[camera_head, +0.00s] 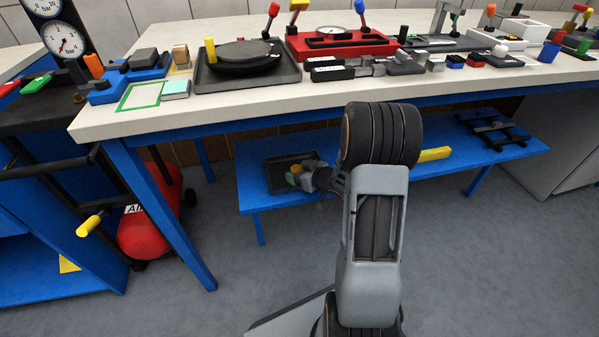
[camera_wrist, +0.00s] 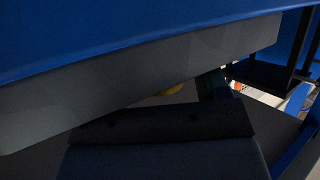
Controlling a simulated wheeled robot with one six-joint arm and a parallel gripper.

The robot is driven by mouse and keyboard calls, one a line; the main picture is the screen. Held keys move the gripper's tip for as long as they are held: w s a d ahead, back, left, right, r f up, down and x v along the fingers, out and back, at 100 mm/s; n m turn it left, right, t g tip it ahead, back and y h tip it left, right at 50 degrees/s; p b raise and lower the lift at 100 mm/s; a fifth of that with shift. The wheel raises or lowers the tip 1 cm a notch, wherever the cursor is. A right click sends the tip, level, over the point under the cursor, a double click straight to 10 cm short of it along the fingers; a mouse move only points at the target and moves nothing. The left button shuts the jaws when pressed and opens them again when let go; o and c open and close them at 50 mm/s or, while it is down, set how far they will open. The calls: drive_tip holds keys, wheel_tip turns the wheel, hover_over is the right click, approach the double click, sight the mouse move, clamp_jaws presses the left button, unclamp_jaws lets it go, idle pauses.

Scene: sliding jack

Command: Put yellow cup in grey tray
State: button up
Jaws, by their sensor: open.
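The grey tray (camera_head: 280,183) lies on the low blue shelf under the bench. My gripper (camera_head: 298,176) is open at the tray's right part, reaching in from the right. A small yellow-orange thing (camera_head: 296,168) and a green thing show at its fingertips, over or in the tray. The yellow-orange thing may be the yellow cup, but it is too small to tell, and I cannot tell whether it touches the tray floor.
The bench top (camera_head: 215,98) overhangs the shelf and carries several devices. A yellow bar (camera_head: 434,154) and a black rack (camera_head: 492,131) lie on the shelf to the right. A red air tank (camera_head: 150,215) stands at left. The grey floor in front is clear.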

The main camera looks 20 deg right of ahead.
drive_tip(key=shift+r, duration=0.1)
drive_tip(key=shift+r, duration=0.3)
drive_tip(key=p+v, duration=0.5)
drive_tip(key=v, duration=0.7)
